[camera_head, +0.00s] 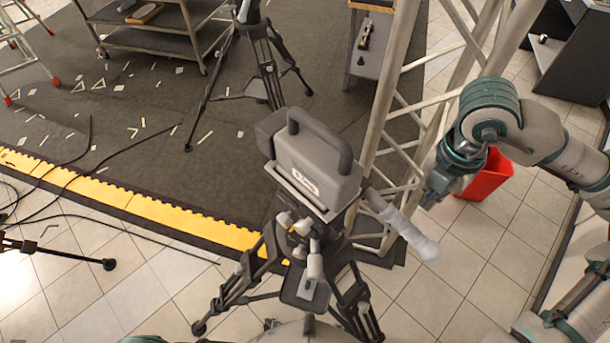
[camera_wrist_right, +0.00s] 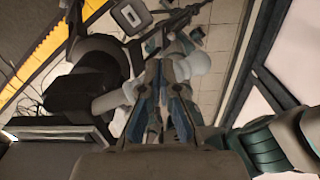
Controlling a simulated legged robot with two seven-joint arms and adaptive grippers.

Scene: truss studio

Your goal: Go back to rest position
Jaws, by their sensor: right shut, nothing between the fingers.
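My right gripper (camera_head: 432,192) hangs at the right of the camera head view, pointing down. It is shut and empty. It is just to the right of a grey studio camera (camera_head: 318,172) on a tripod (camera_head: 345,290), near the camera's pale pan handle (camera_head: 410,232), with a gap visible between them in this view. In the right wrist view the gripper's fingers (camera_wrist_right: 162,75) are together, with the pale handle (camera_wrist_right: 195,64) and the dark camera gear beyond them. My left gripper is not in view.
A white truss (camera_head: 388,90) stands behind the camera. A red bin (camera_head: 487,178) is behind my right wrist. A second tripod (camera_head: 262,62) and a metal cart (camera_head: 160,38) stand farther back. Cables lie on the left floor. Tiles (camera_head: 455,275) to the lower right are clear.

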